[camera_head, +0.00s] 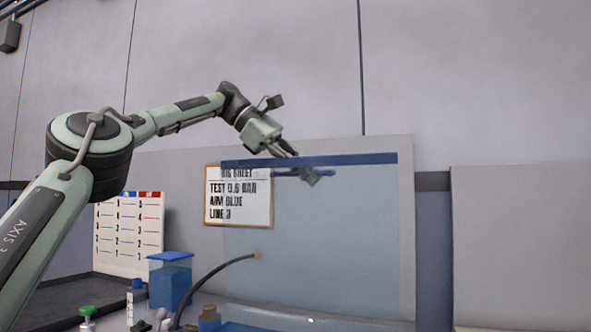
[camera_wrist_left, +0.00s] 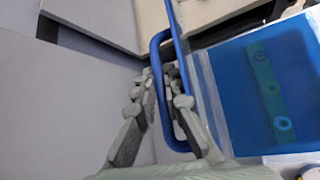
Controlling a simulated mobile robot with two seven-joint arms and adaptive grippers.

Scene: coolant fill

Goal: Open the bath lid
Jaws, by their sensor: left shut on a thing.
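The bath lid (camera_head: 345,230) is a large see-through panel with a dark blue strip along its top edge. It stands raised, close to upright, in front of the grey back panel. My left gripper (camera_head: 305,170) is at the lid's top edge, shut on the blue lid handle. In the left wrist view the handle is a blue loop (camera_wrist_left: 157,48), and the fingers of the left gripper (camera_wrist_left: 168,88) close around its bar. The blue bath (camera_wrist_left: 237,80) lies to the right there, with a teal strip in it. My right gripper is not in view.
A framed text sheet (camera_head: 239,212) and a white chart (camera_head: 128,235) are behind, left of the lid.

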